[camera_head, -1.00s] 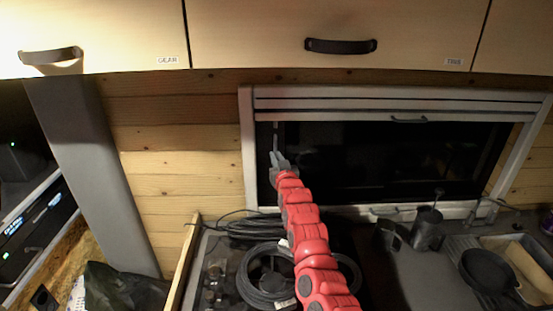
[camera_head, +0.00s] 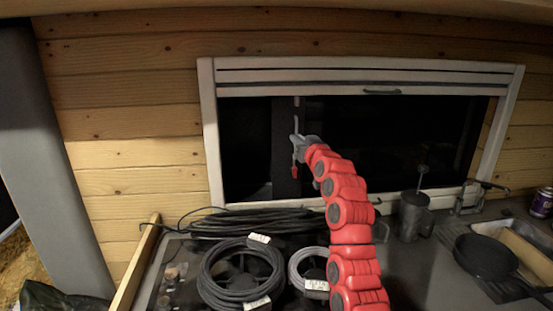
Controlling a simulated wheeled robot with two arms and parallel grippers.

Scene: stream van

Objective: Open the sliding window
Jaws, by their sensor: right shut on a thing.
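The sliding window (camera_head: 250,150) is dark glass in a white frame on the wooden wall. A dark upright edge of its sliding pane (camera_head: 284,140) stands well right of the left frame post, with a dark gap between them. A slim pale upright handle (camera_head: 296,108) shows on that edge. My right gripper (camera_head: 299,147), on its red arm, is shut at this handle; its fingers are small here and the grip itself is partly hidden. My left gripper is not in view.
A grey post (camera_head: 45,170) rises at the left.

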